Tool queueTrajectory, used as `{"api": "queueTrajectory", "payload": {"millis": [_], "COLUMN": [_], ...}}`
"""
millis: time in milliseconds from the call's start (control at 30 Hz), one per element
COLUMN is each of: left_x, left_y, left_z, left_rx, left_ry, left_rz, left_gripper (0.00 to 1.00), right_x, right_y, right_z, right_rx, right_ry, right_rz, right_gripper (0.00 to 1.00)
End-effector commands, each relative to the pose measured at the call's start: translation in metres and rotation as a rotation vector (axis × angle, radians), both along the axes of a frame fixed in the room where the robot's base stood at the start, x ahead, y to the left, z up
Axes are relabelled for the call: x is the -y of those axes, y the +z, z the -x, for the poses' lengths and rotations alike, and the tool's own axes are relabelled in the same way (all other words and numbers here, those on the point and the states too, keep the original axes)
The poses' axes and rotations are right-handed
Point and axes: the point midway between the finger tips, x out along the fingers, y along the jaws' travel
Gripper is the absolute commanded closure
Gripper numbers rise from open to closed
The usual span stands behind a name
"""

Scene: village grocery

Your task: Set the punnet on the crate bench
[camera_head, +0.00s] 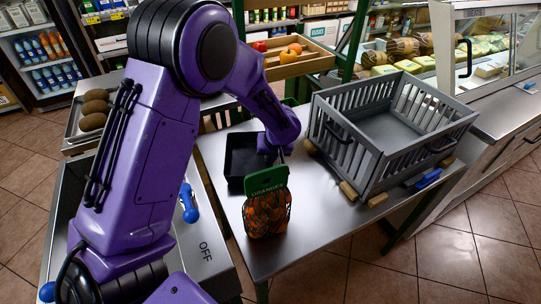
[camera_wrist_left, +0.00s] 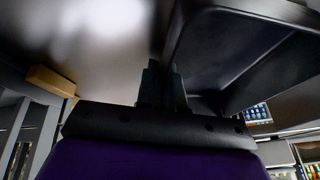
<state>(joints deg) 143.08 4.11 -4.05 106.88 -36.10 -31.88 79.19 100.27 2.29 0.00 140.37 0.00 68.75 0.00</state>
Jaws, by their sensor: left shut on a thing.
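The punnet is a black open-topped tray (camera_head: 243,160), empty as far as I can see. In the head view it is over the left part of the steel bench (camera_head: 335,225), left of a big grey crate. My left gripper (camera_head: 281,153) is at its right side, partly hidden by my purple wrist. In the left wrist view the fingers (camera_wrist_left: 163,88) are closed together at the edge of the punnet (camera_wrist_left: 235,50), shut on its wall. The punnet looks about level; I cannot tell whether its base touches the bench. My right gripper is not in view.
The grey slatted crate (camera_head: 385,125) fills the bench's right part, with wooden blocks and a blue item (camera_head: 428,178) beside it. A net bag of oranges (camera_head: 267,208) stands close in front of the punnet. Bare steel lies between bag and crate.

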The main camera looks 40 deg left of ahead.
Motion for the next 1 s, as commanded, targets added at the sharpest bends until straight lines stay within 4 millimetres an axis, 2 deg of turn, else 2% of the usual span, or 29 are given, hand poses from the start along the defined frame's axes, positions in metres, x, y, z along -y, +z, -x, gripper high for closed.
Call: {"api": "queueTrajectory", "payload": {"millis": [33, 100, 133, 367, 500, 567, 800, 1000], "left_x": [0.000, 0.000, 0.000, 0.000, 0.002, 0.006, 0.026, 0.037], "left_y": [-0.002, -0.002, -0.002, -0.002, 0.008, 0.018, 0.076, 0.106], "left_z": [0.000, 0.000, 0.000, 0.000, 0.001, 0.003, 0.016, 0.025], "left_rx": [-0.001, 0.000, 0.000, 0.000, 0.000, 0.002, 0.003, 0.000], "left_ry": [-0.001, 0.000, 0.000, 0.000, -0.001, -0.001, 0.000, 0.001], "left_rz": [-0.001, 0.000, 0.000, 0.000, -0.001, -0.001, -0.001, -0.001], "left_gripper": [1.00, 0.73, 0.67, 0.67, 0.67, 0.67, 0.67, 0.67], "right_x": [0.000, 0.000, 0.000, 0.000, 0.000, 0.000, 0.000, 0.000], "right_y": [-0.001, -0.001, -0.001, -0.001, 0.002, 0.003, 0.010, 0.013], "right_z": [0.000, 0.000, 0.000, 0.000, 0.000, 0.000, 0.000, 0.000], "right_rx": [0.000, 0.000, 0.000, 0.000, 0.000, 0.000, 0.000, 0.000], "right_ry": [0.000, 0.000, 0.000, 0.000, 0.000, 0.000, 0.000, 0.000], "right_rz": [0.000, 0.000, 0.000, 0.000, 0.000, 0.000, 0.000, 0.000], "right_gripper": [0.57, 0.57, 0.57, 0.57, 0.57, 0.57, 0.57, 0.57]}}
